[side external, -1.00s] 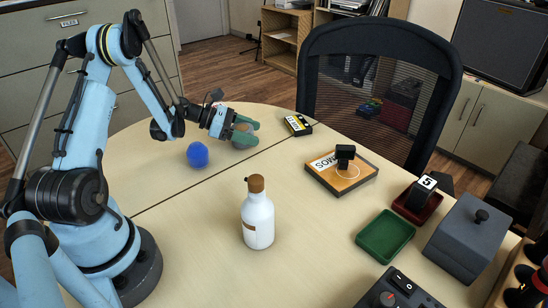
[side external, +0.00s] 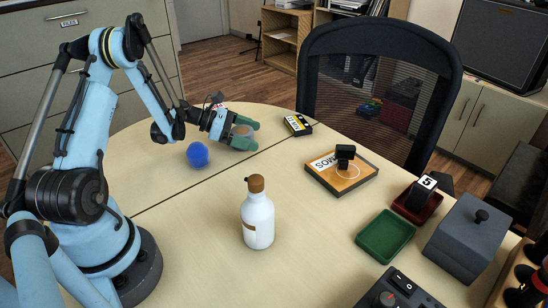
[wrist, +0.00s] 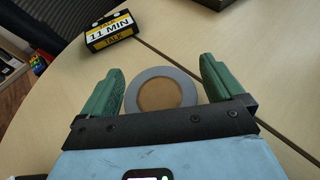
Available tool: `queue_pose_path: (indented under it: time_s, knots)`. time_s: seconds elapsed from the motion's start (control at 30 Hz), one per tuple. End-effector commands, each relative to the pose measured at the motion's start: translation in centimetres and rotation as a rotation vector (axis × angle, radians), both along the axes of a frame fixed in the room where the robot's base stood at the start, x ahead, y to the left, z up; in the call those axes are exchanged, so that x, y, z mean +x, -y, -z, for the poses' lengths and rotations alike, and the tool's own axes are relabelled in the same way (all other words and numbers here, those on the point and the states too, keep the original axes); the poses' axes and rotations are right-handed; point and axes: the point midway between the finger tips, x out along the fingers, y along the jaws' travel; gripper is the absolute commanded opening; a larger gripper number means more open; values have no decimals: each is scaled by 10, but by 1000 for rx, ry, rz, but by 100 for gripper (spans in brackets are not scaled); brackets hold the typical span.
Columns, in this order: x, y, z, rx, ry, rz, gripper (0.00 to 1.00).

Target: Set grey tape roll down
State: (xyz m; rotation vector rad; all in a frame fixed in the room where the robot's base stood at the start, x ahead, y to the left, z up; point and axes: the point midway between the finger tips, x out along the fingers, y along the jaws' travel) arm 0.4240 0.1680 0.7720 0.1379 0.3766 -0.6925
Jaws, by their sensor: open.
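The grey tape roll (wrist: 158,72) lies flat on the table, a grey ring around a brown middle. In the side view the roll (side external: 241,131) is partly hidden by the fingers. My gripper (wrist: 160,72) has its two green fingers on either side of the roll, open, with a narrow gap at each side in the wrist view. In the side view my gripper (side external: 249,132) is low over the far left part of the table.
A blue ball-like object (side external: 197,155) stands close by. A yellow and black timer block (side external: 298,124) lies beyond the fingers. A white bottle (side external: 257,215) stands nearer the camera. A wooden board (side external: 325,180), green tray (side external: 385,252) and grey box (side external: 468,235) are to the right.

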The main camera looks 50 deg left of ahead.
Motion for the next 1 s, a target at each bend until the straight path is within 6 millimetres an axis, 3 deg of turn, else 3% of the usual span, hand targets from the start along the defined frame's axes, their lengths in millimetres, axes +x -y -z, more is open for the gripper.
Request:
queue_pose_path:
  time_s: [0.7, 0.87, 1.0]
  knots:
    - [-76, -70, -44, 0, 0, -3, 95]
    - [-79, -70, -49, 18, 1, 10, 95]
    - [-66, -50, -61, 140, 6, 77, 95]
